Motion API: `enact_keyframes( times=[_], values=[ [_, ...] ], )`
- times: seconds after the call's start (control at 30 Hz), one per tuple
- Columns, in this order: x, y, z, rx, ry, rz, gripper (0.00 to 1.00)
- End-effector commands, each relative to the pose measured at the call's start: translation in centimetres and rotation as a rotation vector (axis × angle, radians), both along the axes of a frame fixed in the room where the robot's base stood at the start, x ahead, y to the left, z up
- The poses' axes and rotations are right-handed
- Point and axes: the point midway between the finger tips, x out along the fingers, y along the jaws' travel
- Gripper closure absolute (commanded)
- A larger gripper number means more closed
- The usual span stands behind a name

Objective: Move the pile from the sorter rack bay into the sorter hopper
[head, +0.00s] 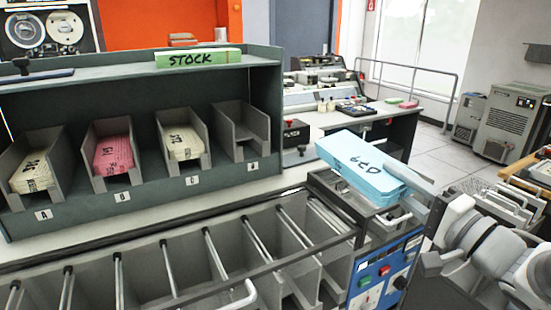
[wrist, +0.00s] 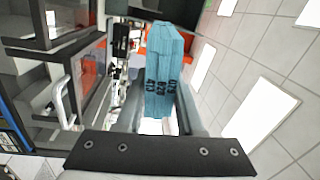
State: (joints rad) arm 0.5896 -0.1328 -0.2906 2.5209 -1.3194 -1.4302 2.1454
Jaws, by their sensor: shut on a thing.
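A light blue pile of punch cards (head: 362,161), with black marks on its top, is held in my gripper (head: 400,187). In the wrist view the blue pile (wrist: 165,62) sits between the two fingers of my gripper (wrist: 163,110). The pile is tilted a little and hangs above a dark grey open box at the sorter's right end, which looks like the sorter hopper (head: 326,184). The pile hides part of this box. The rack (head: 150,195) at the left has several bays; its rightmost bay (head: 240,135) is empty.
The other bays hold a cream pile (head: 33,172), a pink pile (head: 114,153) and another cream pile (head: 184,143). A green STOCK box (head: 198,58) lies on the rack top. Sorter pockets with metal rods (head: 170,268) fill the front. A blue control panel (head: 383,273) is below the box.

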Motion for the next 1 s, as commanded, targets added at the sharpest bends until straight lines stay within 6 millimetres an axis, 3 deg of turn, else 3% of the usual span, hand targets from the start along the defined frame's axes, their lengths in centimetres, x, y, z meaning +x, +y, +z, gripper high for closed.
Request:
enact_keyframes(
  times=[0.6, 1.0],
  values=[
    [-4.3, -11.3, 0.0, 0.002, 0.002, -0.005, 1.0],
    [-4.7, -12.1, 0.0, 0.001, 0.001, -0.003, 1.0]
  ],
)
